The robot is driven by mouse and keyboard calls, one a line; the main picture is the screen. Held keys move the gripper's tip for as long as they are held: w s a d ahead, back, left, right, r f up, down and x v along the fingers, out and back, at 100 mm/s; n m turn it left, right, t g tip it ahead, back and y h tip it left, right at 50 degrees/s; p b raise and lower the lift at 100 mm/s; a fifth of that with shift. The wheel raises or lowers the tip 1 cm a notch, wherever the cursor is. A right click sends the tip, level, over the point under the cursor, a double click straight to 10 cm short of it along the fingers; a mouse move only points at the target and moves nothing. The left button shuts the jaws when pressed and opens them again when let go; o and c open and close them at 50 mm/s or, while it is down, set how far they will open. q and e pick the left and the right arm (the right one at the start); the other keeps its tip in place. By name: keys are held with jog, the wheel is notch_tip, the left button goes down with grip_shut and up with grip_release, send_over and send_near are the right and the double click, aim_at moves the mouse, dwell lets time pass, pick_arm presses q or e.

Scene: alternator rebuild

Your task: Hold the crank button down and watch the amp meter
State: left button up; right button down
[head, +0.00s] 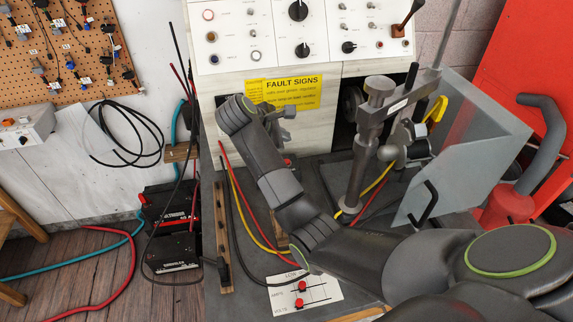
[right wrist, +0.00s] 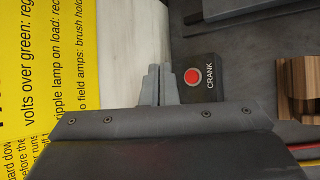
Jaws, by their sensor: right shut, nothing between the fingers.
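The crank button (right wrist: 193,77) is a round red button with a pale ring on a dark plate marked CRANK in the right wrist view. In the head view a small red spot (head: 288,162) below my right gripper (head: 284,125) appears to be the same button. My right gripper is shut and empty. In the right wrist view its fingertips (right wrist: 159,72) show just left of the button; whether they touch its plate I cannot tell. A white card (head: 303,291) reads AMPS and VOLTS, with red markers on it. No amp meter dial is visible. My left gripper is not in view.
A control panel (head: 300,30) with knobs and switches stands behind, above a yellow FAULT SIGNS sheet (head: 292,92). A clamp post (head: 362,150) and a clear shield (head: 470,140) stand to the right. Red and yellow cables cross the dark bench. A battery unit (head: 168,228) is lower left.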

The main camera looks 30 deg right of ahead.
notch_tip(320, 180, down, 6)
jog(key=b, duration=0.3)
jog(key=shift+r, duration=0.2)
dwell(0.6)
jog(key=shift+f+b, duration=0.1)
jog(key=shift+b, duration=0.25)
dwell(0.8)
jog(key=shift+f+b, duration=0.3)
jog(key=shift+b, duration=0.05)
jog(key=shift+f, duration=0.2)
dwell(0.3)
